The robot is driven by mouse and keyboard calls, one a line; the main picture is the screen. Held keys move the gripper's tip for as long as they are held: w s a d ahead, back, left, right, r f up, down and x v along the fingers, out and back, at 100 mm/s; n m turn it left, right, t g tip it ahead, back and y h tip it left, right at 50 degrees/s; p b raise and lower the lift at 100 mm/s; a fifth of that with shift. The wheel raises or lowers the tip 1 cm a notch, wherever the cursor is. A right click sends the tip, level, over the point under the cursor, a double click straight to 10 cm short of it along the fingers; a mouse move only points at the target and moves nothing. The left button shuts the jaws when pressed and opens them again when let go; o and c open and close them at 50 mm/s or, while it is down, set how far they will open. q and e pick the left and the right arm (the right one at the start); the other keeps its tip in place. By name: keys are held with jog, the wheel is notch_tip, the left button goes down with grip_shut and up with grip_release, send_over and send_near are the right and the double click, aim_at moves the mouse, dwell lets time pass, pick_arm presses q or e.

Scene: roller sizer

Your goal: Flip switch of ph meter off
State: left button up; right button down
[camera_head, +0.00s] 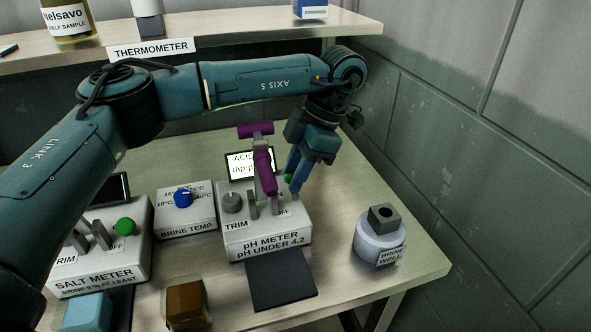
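The pH meter (266,236) is a white box labelled "pH METER, pH UNDER 4.2" on the metal table. A purple T-shaped lever (264,170), which looks like its switch, rises between two grey brackets, nearly upright with its top leaning slightly left. An "OFF" label shows at the lever's right, partly covered. My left gripper (294,183) reaches down just right of the lever, its blue fingers pointing at the meter's top right. The fingers overlap, so their opening is unclear; I cannot tell whether they touch the lever. My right gripper is out of view.
A grey TRIM knob (232,202) sits left of the lever; a lit display (238,164) stands behind. The brine temp box (186,222) and salt meter (112,262) are left. The brine well (379,241) is right, a dark pad (281,280) in front.

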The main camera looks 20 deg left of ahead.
pick_arm(q)
jog(key=c, duration=0.4)
jog(key=shift+c, duration=0.2)
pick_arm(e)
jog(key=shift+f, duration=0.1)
